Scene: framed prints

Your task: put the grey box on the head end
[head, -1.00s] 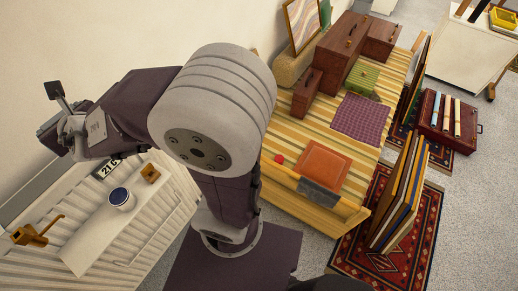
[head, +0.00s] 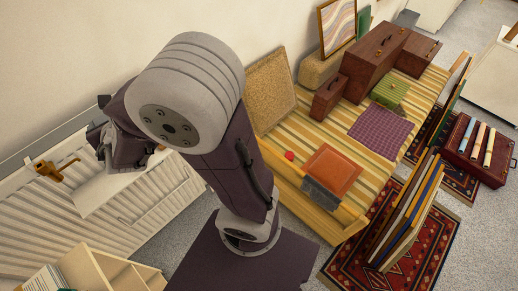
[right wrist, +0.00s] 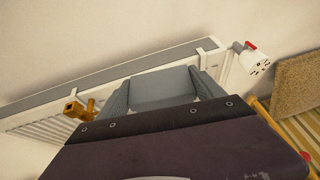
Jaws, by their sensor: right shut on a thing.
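My right arm crosses the head view, and its gripper (head: 128,150) is over the white ribbed radiator at the left. In the right wrist view, a grey box (right wrist: 165,88) is between the two grey fingers of my right gripper (right wrist: 165,100), which is shut on it. In the head view the held box is hard to make out against the dark wrist. The wooden bed (head: 345,115) with a yellow striped cover stands apart, to the right of the arm. Its near end carries an orange cushion (head: 331,170) and a dark grey piece (head: 321,193). My left gripper is not in view.
Brown cases (head: 375,60), a green box (head: 389,91), a purple cloth (head: 381,131) and a small red ball (head: 289,156) are on the bed. Framed prints (head: 405,215) lean along its right side. A cork-like board (head: 270,90) leans at the wall. A pale bookcase (head: 100,270) stands lower left.

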